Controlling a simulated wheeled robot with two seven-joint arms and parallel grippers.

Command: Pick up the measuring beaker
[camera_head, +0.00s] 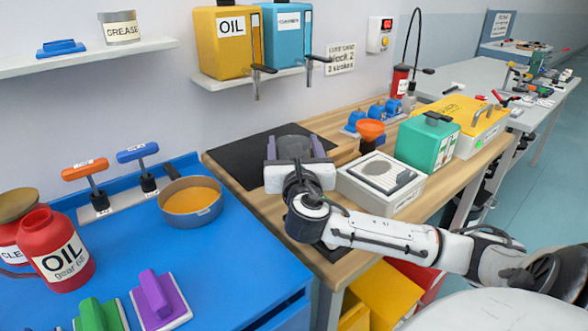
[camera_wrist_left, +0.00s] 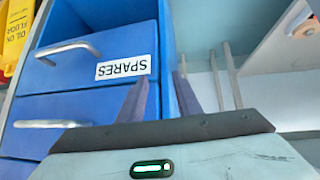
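My right gripper (camera_head: 295,146) reaches over the dark mat on the wooden bench, its two purple fingers apart. A grey, rounded, partly see-through thing (camera_head: 293,153) shows between the fingers. It may be the measuring beaker, but the gripper hides much of it, and I cannot tell whether the fingers touch it. No other beaker is clear to me. My left gripper (camera_wrist_left: 160,98) shows only in the left wrist view. Its fingers are apart with nothing between them, in front of blue drawers labelled SPARES (camera_wrist_left: 122,67).
A pan (camera_head: 190,202), red oil jug (camera_head: 60,255) and levers stand on the blue bench (camera_head: 225,262).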

